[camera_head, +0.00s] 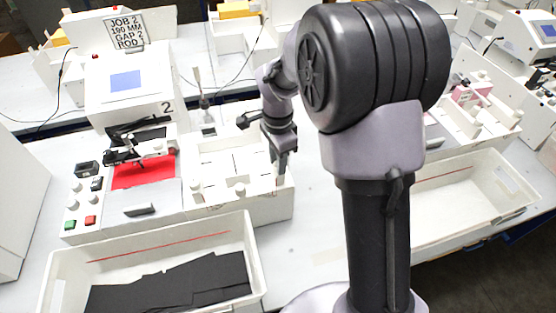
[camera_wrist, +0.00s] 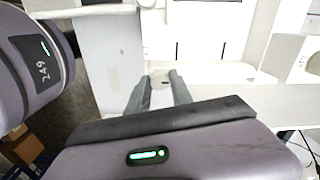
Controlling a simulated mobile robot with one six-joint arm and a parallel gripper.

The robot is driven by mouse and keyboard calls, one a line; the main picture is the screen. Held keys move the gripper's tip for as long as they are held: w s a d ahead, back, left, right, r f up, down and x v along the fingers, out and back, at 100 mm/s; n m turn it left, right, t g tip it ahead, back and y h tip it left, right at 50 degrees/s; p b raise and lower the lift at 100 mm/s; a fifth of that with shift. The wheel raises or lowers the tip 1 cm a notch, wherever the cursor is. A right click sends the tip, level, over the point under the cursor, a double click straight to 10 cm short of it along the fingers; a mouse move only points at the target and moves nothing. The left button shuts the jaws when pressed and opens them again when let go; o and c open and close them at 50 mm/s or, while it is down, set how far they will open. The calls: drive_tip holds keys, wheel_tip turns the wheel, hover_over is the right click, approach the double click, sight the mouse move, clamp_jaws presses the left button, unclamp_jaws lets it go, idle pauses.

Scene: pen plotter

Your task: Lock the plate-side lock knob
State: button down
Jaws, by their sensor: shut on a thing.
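My gripper (camera_head: 279,172) points down at the right end of the white fixture box (camera_head: 262,211) beside plotter 2. In the wrist view, its two fingers (camera_wrist: 159,90) close on a small pale knob (camera_wrist: 160,84). In the head view, the fingers and wrist mostly hide this knob. I cannot read any mark telling whether it is the plate-side lock knob, or its turn angle. Two other white knobs, one at the left (camera_head: 195,186) and one nearer the middle (camera_head: 239,189), stand along the box's front edge.
Plotter 2 (camera_head: 125,85) stands left, with a red sheet (camera_head: 143,171) on its bed and green (camera_head: 70,225) and red (camera_head: 90,220) buttons. A white bin (camera_head: 245,228) with black sheets stands in front. A sign (camera_head: 127,31) reads JOB 2, 190 MM, GAP 2, ROD.

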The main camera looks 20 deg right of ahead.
drive_tip(key=c, duration=1.1)
unclamp_jaws()
drive_tip(key=shift+c, duration=0.2)
wheel_tip(320, 180, up, 18)
drive_tip(key=p, duration=0.5)
drive_tip(key=shift+f, duration=0.25)
drive_tip(key=s+a+f+n+t+b, duration=0.1)
drive_tip(key=s+f+n+t+b, duration=0.1)
drive_tip(key=s, duration=0.5)
drive_tip(key=s+a+f+n+t+y+b, duration=0.1)
drive_tip(key=s+f+n+t+b, duration=0.1)
drive_tip(key=s+f+n+b, duration=0.2)
drive_tip(key=s+a+f+n+t+y+b, duration=0.1)
drive_tip(key=s+f+n+b, duration=0.2)
drive_tip(key=s, duration=0.8)
drive_tip(key=n+b, duration=0.2)
drive_tip(key=b, duration=0.2)
drive_tip(key=shift+s+a+f+t, duration=0.2)
drive_tip(key=shift+s+a+t, duration=0.2)
